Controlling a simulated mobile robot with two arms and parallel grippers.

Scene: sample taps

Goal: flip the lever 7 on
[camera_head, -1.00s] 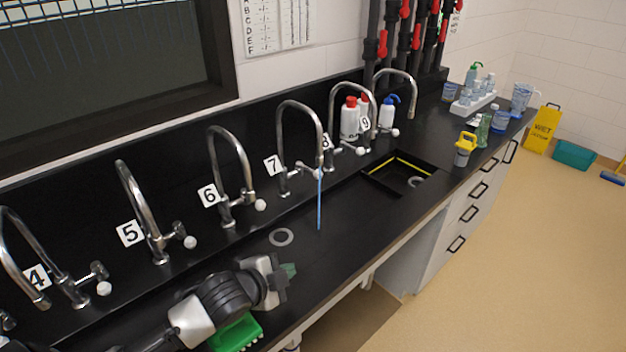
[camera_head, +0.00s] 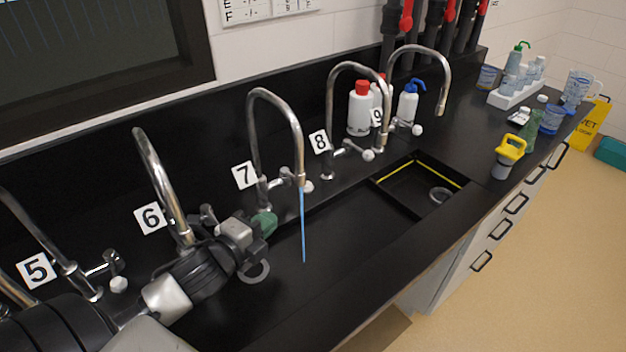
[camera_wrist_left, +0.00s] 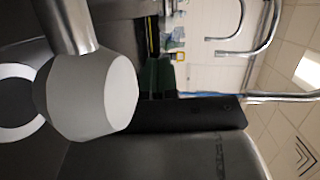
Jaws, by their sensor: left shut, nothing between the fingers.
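Tap 7 (camera_head: 251,125) is a chrome gooseneck beside the label 7 (camera_head: 245,175). A thin blue stream (camera_head: 303,230) hangs below this spout. My left gripper (camera_head: 264,223) is shut and empty, its green fingertips just left of and below lever 7, with a visible gap to the knob. The left wrist view shows the green fingertips (camera_wrist_left: 157,78) and a large pale knob (camera_wrist_left: 85,95) close to the camera; I cannot tell which tap it belongs to. My right gripper is out of view.
Tap 6 (camera_head: 160,185) stands close behind my left wrist, its knob hidden. Tap 5 (camera_head: 40,235) is left, tap 8 (camera_head: 331,110) right.

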